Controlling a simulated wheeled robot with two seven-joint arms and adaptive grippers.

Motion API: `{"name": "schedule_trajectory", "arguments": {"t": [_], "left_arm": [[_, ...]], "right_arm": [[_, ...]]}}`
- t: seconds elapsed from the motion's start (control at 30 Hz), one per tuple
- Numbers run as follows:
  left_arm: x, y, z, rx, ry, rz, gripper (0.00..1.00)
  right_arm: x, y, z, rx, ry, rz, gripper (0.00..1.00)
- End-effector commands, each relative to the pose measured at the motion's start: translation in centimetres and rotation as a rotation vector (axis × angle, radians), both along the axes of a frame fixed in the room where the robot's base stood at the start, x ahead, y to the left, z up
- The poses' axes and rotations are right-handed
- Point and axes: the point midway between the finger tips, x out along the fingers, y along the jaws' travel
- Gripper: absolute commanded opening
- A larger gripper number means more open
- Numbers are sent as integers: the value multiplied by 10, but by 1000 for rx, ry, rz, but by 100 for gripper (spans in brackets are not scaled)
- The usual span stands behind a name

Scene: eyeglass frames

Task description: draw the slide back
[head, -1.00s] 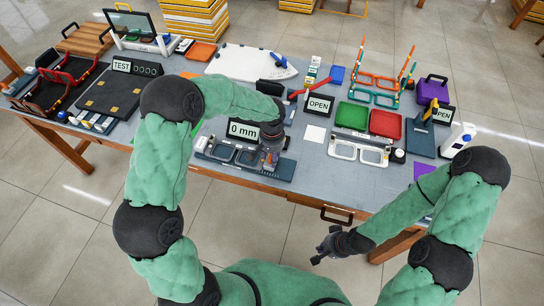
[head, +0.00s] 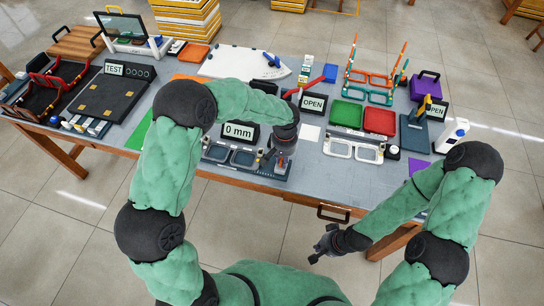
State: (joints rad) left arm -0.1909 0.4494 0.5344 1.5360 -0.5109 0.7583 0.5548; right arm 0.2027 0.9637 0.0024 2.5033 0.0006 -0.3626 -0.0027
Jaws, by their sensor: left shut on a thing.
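A dark measuring fixture (head: 219,154) sits at the table's front edge, with an eyeglass frame (head: 243,157) lying on it. A sign reading "0 mm" (head: 239,131) stands behind it. My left gripper (head: 281,163) points down at the fixture's right end and is shut on a part there, which I take to be the slide. The gripper and wrist hide most of that part. My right gripper (head: 322,245) hangs in front of the table, away from everything; its fingers are too small and dark to tell open from shut.
To the right stand an "OPEN" sign (head: 313,103), a green tray (head: 347,113), a red tray (head: 380,121) and a pale eyeglass frame fixture (head: 354,148). A white card (head: 309,133) lies between. A dark board (head: 108,96) is at left. The front right tabletop has free room.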

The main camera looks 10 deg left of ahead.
Motion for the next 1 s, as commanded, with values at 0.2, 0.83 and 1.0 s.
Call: {"name": "schedule_trajectory", "arguments": {"t": [0.2, 0.83, 1.0], "left_arm": [[-1, -4, 0, 0, 1, 0, 0], [0, -4, 5, 1, -1, 0, 44], [1, -4, 29, 0, -4, 2, 44]], "right_arm": [[0, 0, 0, 0, 0, 0, 0], [0, 0, 0, 0, 0, 0, 0], [0, 0, 0, 0, 0, 0, 0]]}}
